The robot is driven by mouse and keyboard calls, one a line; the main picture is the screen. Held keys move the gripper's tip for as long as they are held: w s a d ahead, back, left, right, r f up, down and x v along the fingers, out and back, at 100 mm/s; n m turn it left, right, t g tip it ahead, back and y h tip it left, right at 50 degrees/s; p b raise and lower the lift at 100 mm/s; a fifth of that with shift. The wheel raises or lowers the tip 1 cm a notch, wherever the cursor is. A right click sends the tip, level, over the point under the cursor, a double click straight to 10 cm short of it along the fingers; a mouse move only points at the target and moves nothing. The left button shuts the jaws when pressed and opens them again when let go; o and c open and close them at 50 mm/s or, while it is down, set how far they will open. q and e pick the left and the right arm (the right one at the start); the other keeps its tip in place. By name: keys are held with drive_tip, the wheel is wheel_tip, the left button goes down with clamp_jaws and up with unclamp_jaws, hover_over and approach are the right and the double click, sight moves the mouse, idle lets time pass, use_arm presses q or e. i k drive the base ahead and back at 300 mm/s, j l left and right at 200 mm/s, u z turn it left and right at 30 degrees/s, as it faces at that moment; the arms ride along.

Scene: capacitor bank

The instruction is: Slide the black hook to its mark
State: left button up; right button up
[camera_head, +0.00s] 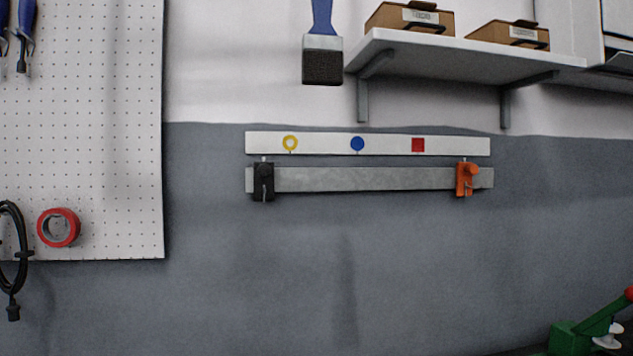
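The black hook (263,182) hangs at the left end of a grey metal rail (360,179) on the wall. An orange hook (465,179) sits near the right end of the same rail. The black hook is left of the yellow ring. Which mark belongs to the black hook cannot be told from the picture. Neither of my grippers is in view.
A pegboard (100,130) at left holds red tape (58,228), a black cable (14,250) and blue-handled tools (24,30). A brush (322,55) hangs above the strip. A shelf (460,55) with boxes juts out upper right. A green object (585,335) stands lower right.

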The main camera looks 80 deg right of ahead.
sight(263, 171)
drive_tip(key=z, duration=2.4)
